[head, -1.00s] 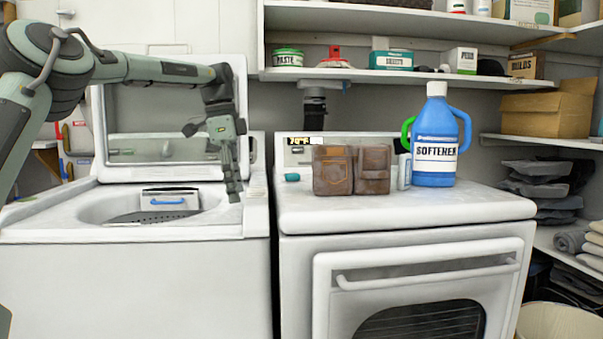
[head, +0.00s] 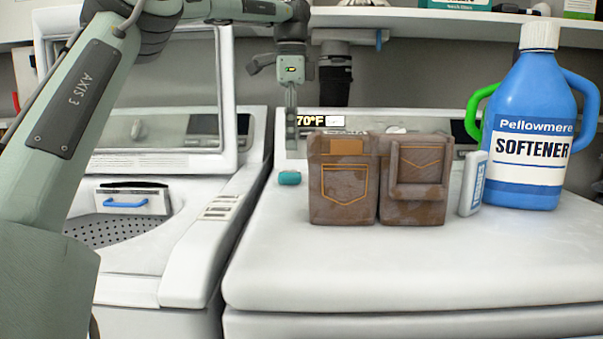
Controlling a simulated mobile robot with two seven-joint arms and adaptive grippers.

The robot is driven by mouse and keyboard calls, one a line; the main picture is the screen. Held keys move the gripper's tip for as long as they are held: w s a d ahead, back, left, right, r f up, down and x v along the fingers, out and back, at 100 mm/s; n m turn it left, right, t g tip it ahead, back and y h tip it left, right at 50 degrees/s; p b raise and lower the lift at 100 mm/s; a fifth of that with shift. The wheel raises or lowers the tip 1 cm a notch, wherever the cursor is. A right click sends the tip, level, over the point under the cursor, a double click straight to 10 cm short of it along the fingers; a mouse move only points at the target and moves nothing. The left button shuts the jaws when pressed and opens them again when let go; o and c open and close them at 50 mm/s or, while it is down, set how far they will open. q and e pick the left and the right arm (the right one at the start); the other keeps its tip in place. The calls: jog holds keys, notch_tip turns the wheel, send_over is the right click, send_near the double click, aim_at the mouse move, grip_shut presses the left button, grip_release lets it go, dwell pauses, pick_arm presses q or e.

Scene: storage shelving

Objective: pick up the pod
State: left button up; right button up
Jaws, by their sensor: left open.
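The pod appears to be the small teal rounded piece (head: 289,178) lying on the white dryer top, left of a brown pouch. My left gripper (head: 291,145) points down just above the pod in the picture, with a small visible gap. It is seen nearly edge-on, is open and holds nothing that I can see. How far in depth it is from the pod I cannot tell. My right gripper is out of view.
A brown two-pocket pouch (head: 348,190) stands close right of the pod. A small white-blue container (head: 473,184) and a blue softener jug (head: 525,130) stand farther right. The open washer (head: 195,240) is at left. The dryer's front top (head: 390,270) is clear.

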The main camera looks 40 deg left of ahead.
aim_at(290, 184)
pick_arm(q)
jog(key=f, duration=0.1)
jog(key=f+b, duration=0.1)
jog(key=shift+s+f, duration=0.2)
jog(key=shift+f, duration=0.15)
jog(key=shift+a+f+b, duration=0.1)
jog(key=shift+f+b, duration=0.35)
jog(key=shift+f, duration=1.9)
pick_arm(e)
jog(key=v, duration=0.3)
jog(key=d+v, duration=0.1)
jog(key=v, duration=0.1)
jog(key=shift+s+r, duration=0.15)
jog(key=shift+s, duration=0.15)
pick_arm(q)
jog(key=shift+c, duration=0.4)
jog(key=c, duration=0.9)
